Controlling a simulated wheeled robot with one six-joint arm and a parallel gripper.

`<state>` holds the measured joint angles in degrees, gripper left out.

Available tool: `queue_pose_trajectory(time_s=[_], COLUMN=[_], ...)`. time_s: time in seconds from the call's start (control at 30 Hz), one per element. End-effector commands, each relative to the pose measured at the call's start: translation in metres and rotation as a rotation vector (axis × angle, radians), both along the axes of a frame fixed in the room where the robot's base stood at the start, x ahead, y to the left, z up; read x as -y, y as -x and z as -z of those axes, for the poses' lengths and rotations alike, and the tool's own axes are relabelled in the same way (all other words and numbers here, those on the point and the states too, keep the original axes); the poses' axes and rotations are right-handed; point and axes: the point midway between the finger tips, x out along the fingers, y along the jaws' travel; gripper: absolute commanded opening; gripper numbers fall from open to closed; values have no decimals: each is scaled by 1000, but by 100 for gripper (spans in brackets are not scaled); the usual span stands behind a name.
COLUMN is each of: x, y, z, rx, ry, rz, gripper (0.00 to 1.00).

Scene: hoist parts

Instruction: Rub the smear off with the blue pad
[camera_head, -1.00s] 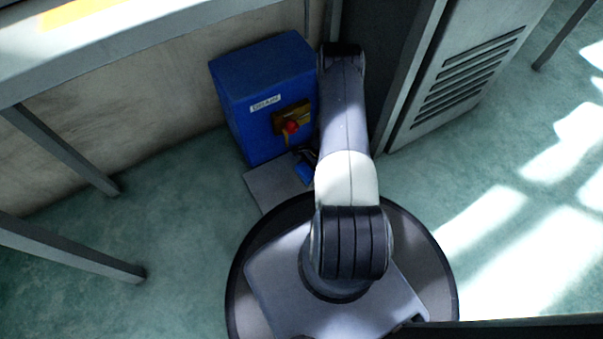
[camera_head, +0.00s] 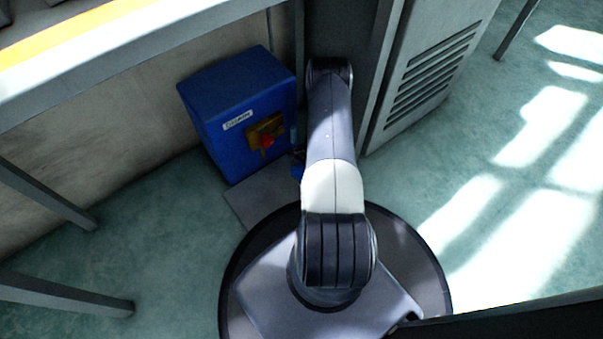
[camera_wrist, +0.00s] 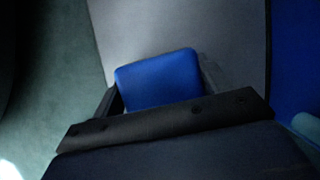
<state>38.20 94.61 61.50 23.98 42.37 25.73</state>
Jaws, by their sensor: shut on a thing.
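The blue pad (camera_wrist: 158,78) is a rounded blue block between the fingers of my gripper (camera_wrist: 160,92) in the wrist view. The gripper is shut on it, with a dark finger at each side. The pad is over a grey panel (camera_wrist: 185,25); I cannot tell whether it touches it. In the head view my arm hides most of the gripper, and only a small bit of blue shows beside the arm, low by the blue box (camera_head: 205,125). I cannot make out a smear in either view.
The blue box has a white label and a red knob (camera_head: 266,141) on a yellow plate. A grey slab (camera_head: 255,200) lies before it. A louvred cabinet (camera_head: 425,80) stands to the right. Table legs (camera_head: 65,295) are at left. Open floor (camera_head: 400,170) lies at right.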

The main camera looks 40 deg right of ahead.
Motion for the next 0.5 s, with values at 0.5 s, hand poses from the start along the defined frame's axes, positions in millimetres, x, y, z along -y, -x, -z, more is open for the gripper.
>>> queue_pose_trajectory(time_s=[0.5], x=[0], y=[-1], z=[-49], rx=[0], ry=[-1], rz=[0], gripper=[42])
